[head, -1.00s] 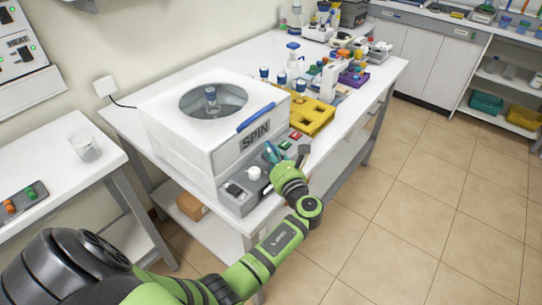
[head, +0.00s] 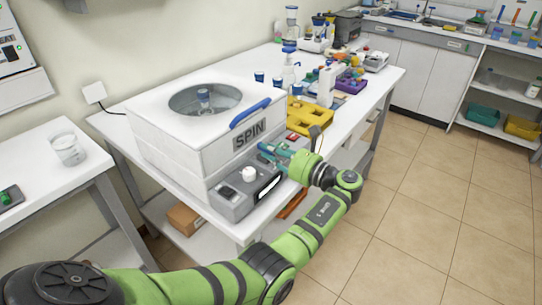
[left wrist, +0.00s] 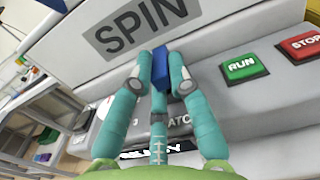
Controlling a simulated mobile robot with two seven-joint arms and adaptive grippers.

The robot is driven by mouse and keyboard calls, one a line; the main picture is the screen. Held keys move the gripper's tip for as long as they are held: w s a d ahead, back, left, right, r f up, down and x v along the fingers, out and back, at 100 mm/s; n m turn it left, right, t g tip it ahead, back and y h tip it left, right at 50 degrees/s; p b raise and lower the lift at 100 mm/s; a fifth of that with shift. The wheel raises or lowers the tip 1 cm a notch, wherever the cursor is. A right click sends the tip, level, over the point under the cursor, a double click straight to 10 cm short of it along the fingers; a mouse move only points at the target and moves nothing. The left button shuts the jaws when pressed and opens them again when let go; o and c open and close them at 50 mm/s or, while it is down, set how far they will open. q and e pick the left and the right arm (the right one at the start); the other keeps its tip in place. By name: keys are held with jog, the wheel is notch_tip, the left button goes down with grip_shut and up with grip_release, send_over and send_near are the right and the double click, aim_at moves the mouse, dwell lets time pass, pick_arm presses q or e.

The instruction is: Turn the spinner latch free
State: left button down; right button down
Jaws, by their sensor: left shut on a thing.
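The spinner (head: 165,150) is a white box marked SPIN on the table, with a round window on top and a blue handle (head: 250,113) along its upper front edge. My left gripper (head: 264,150) is at its grey front panel. In the left wrist view, the teal fingers (left wrist: 158,68) are shut on the blue latch (left wrist: 160,70), one on each side. Part of the latch's label shows below it, between the fingers. In the head view the fingers hide the latch. My right gripper is out of view.
Green RUN (left wrist: 245,67) and red STOP (left wrist: 300,45) buttons are right of the latch; a white knob (head: 249,174) is on the panel's left. A yellow rack (head: 312,118) and several blue-capped bottles stand behind. The floor at right is clear.

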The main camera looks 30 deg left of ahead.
pick_arm(q)
jog(key=shift+w+r, duration=0.15)
jog(key=shift+r, duration=0.15)
jog(key=c, duration=1.2)
grip_release()
jog(key=shift+c, duration=0.2)
jog(key=shift+f, duration=0.15)
jog(key=shift+d+f, duration=0.1)
jog(key=shift+d, duration=0.05)
jog(key=d, duration=1.1)
jog(key=shift+s+d, duration=0.35)
jog(key=shift+d, duration=0.05)
